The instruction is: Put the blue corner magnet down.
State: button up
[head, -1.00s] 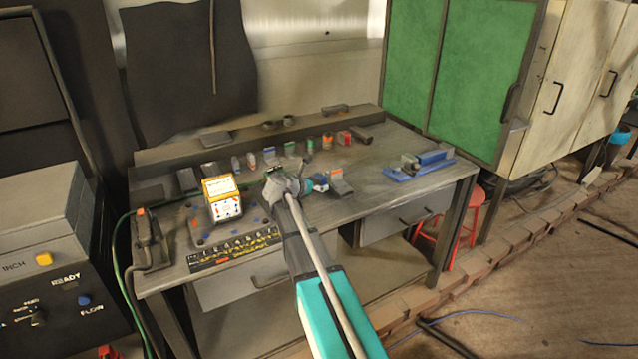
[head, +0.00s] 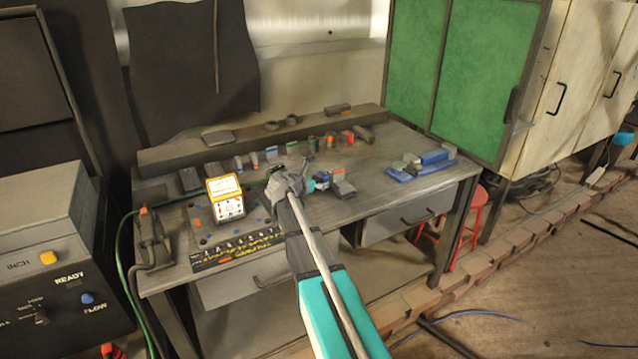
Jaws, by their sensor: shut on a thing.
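My gripper (head: 282,172) is over the middle of the workbench (head: 370,197), seen from behind along my arm. It is shut, and my wrist covers most of the fingers. The blue corner magnet in its grip is largely hidden, so its tilt and its gap to the bench top cannot be told. A small blue and dark piece (head: 322,180) shows just right of my wrist, beside a grey block with an orange top (head: 341,186). I cannot tell whether that piece touches my gripper.
A yellow-and-white box (head: 225,199) stands on a plate left of my gripper, behind a dark labelled strip (head: 237,249). Several small coloured pieces line the back of the bench. A blue vise-like tool (head: 424,165) lies at right. Bare bench top lies between it and the grey block.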

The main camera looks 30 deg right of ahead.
jog(key=shift+r+p, duration=1.3)
jog(key=shift+r, duration=0.15)
jog(key=s+a+r+p, duration=0.4)
jog(key=s+r+p, duration=0.5)
jog(key=s, duration=0.4)
jog(key=shift+s+r+p, duration=0.15)
jog(key=shift+r+p, duration=0.2)
jog(key=shift+r, duration=0.05)
jog(key=shift+s+a, duration=0.1)
jog(key=shift+s, duration=0.1)
